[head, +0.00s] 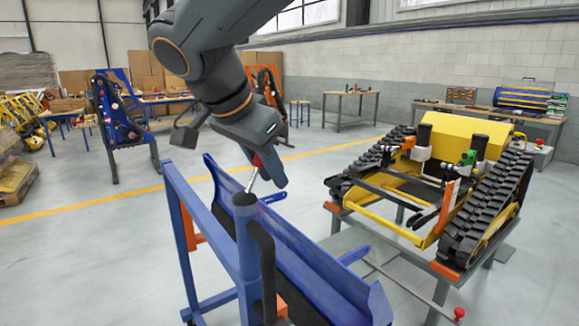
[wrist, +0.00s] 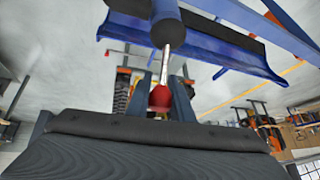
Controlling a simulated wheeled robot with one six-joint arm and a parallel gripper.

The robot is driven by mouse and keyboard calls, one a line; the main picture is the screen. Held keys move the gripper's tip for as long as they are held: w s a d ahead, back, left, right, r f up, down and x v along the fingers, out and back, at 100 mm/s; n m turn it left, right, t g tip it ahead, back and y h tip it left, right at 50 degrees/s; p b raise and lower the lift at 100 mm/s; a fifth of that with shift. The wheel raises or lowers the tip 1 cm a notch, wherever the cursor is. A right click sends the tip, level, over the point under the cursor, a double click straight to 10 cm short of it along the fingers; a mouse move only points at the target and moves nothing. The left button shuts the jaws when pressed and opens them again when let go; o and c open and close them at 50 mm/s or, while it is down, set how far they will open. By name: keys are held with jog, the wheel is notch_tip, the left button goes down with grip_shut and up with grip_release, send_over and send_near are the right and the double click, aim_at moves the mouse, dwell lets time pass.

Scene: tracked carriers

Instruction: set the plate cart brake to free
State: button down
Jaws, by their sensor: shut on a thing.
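The plate cart (head: 180,215) is a blue frame holding a long blue plate (head: 315,265), in the lower middle of the head view. A short metal brake lever (wrist: 165,64) with a red knob (wrist: 160,97) comes off the round end of a dark post (wrist: 166,27). My gripper (head: 268,170) is above the cart post, shut on the red knob, which shows between the fingers in the wrist view. In the head view the knob (head: 257,160) is partly hidden by a finger. Any brake markings cannot be made out.
A yellow tracked carrier (head: 465,135) stands on a grey stand at the right. A thin rod with a red knob (head: 459,313) sticks out low at the front right. A blue rack (head: 118,120) and workbenches (head: 350,95) stand farther back. Open floor (head: 90,260) lies at the left.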

jog(key=shift+d+f, duration=0.1)
jog(key=shift+f, duration=0.1)
dwell(0.3)
jog(key=c, duration=1.6)
grip_release()
jog(key=shift+o, duration=0.2)
jog(key=shift+r, duration=0.1)
jog(key=b+v, duration=0.1)
jog(key=v, duration=0.6)
jog(key=shift+r, duration=0.3)
jog(key=shift+s+r, duration=0.1)
jog(key=shift+r, duration=0.05)
